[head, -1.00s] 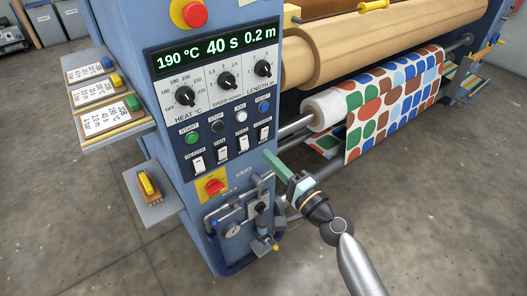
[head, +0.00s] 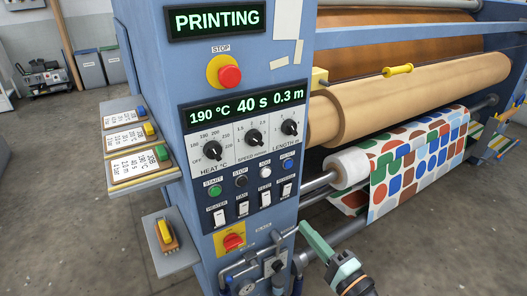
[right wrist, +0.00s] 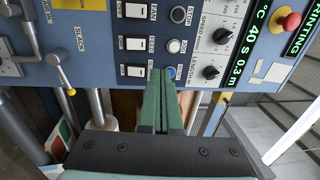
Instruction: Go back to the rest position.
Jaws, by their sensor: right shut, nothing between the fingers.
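My right gripper (head: 304,229) shows at the lower right of the head view, its green fingers shut and empty, in front of the press below the row of switches. In the right wrist view its closed fingertips (right wrist: 161,75) point at the panel, just beside the blue button (right wrist: 171,72) in the picture; I cannot tell the gap. The control panel (head: 225,150) reads 190 °C, 40 s, 0.3 m. The upper display (head: 215,18) reads PRINTING. My left gripper is out of view.
Patterned fabric (head: 405,170) runs from the rollers at right. A white roll (head: 347,168) and metal bars lie near my right arm. Side shelves (head: 145,180) hold labelled cards; a lower shelf holds a yellow-handled block (head: 166,236). Open floor (head: 440,260) lies at front right.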

